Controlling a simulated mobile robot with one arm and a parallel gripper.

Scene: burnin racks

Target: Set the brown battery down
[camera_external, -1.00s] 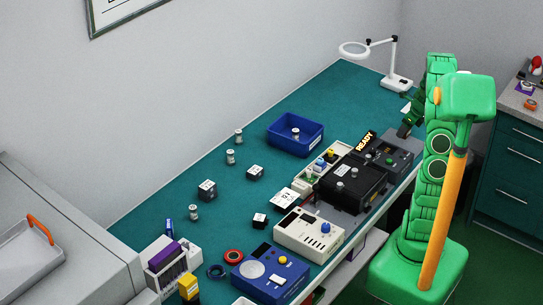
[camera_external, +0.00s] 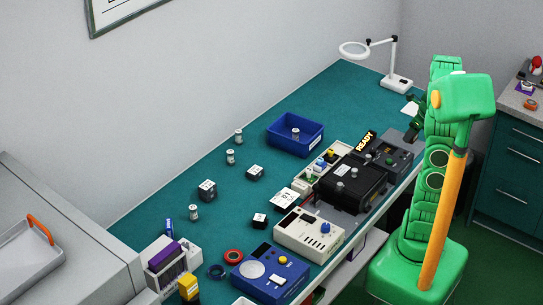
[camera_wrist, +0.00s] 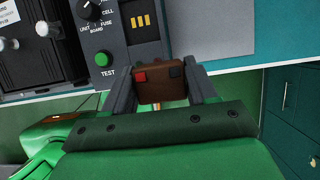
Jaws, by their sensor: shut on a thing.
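The brown battery (camera_wrist: 161,91) is between the two fingers of my gripper (camera_wrist: 160,72) in the wrist view. It has one red and one black terminal patch on the face toward the camera. My gripper is shut on it, beside the edge of a grey tester panel with a green TEST button (camera_wrist: 104,59). In the external view my dark gripper (camera_external: 416,122) is partly hidden by my arm, near the far right end of the bench, and the battery cannot be made out. Whether the battery touches the bench is unclear.
The grey tester (camera_external: 391,154) stands at the bench's front edge, with a black device (camera_external: 352,186) beside it. A blue bin (camera_external: 296,146) and a magnifier lamp (camera_external: 397,84) stand farther back. A light grey patch (camera_wrist: 225,35) lies right of the tester panel. Teal drawers (camera_external: 515,168) stand right.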

